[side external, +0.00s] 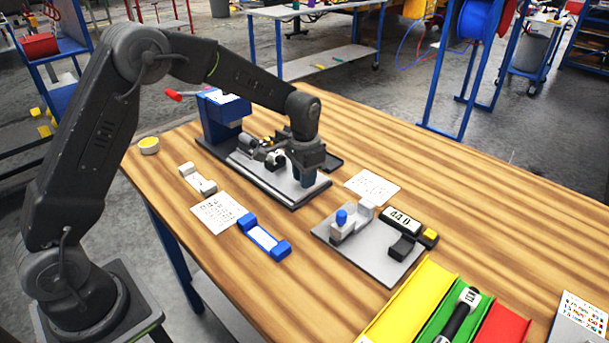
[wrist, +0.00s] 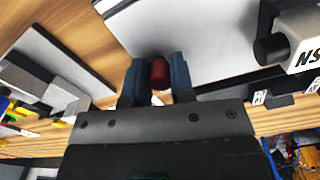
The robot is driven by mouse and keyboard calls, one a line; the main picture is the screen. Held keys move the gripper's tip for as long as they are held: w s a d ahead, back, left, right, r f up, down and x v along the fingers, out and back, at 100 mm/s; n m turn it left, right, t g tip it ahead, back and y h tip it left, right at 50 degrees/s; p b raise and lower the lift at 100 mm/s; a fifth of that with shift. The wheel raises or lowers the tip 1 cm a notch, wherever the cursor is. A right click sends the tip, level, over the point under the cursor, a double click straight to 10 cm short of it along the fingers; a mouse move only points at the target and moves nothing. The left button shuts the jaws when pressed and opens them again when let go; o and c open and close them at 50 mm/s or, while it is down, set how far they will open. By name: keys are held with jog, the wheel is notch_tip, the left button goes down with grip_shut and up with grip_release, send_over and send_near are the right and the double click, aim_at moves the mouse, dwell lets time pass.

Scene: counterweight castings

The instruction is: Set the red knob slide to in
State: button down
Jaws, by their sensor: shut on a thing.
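The red knob (wrist: 159,74) shows in the wrist view between the two blue-grey fingers of my gripper (wrist: 158,78), which is shut on it. The slide under the knob is hidden by my gripper, so I cannot tell its position. In the side view my gripper (side external: 305,178) points down over the front right part of a grey base plate (side external: 276,186); the red knob is hidden there.
On the same plate stand a blue block fixture (side external: 220,115) with a red-tipped lever and a small dark and white device. A grey plate (side external: 368,257) with a blue-knobbed slide stands to the right. Yellow, green and red bins (side external: 417,300) are at the front right.

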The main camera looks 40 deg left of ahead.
aim_at(281, 157)
jog(key=a, duration=0.8)
jog(key=shift+a, duration=0.1)
jog(key=c, duration=1)
grip_release()
jog(key=shift+c, duration=0.2)
jog(key=shift+o, duration=0.3)
jog(key=shift+r, duration=0.55)
notch_tip(281, 157, up, 13)
jog(key=shift+f, duration=0.1)
